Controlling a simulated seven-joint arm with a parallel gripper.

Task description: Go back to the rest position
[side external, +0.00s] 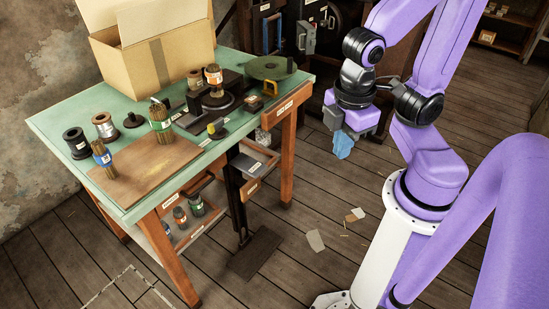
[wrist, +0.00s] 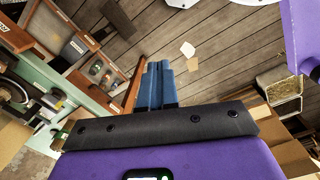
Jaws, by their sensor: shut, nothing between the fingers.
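My gripper (side external: 342,152) hangs in the air to the right of the green table, pointing down, clear of everything in the side external view. Its blue fingers are together with nothing between them. In the wrist view the blue fingers (wrist: 158,82) also sit side by side above the plank floor. The green-topped table (side external: 60,118) stands to the left, with the press (side external: 217,101) near its back right part. A bundle with an orange and white band (side external: 214,76) stands upright on the press. The gripper touches none of these.
An open cardboard box (side external: 130,70) stands at the table's back. A brown board (side external: 150,170) lies at the front, with banded bundles (side external: 160,118) on it and spools (side external: 76,142) beside it. An open drawer (side external: 258,160) juts from the table's right side. Paper scraps (side external: 315,240) lie on the floor.

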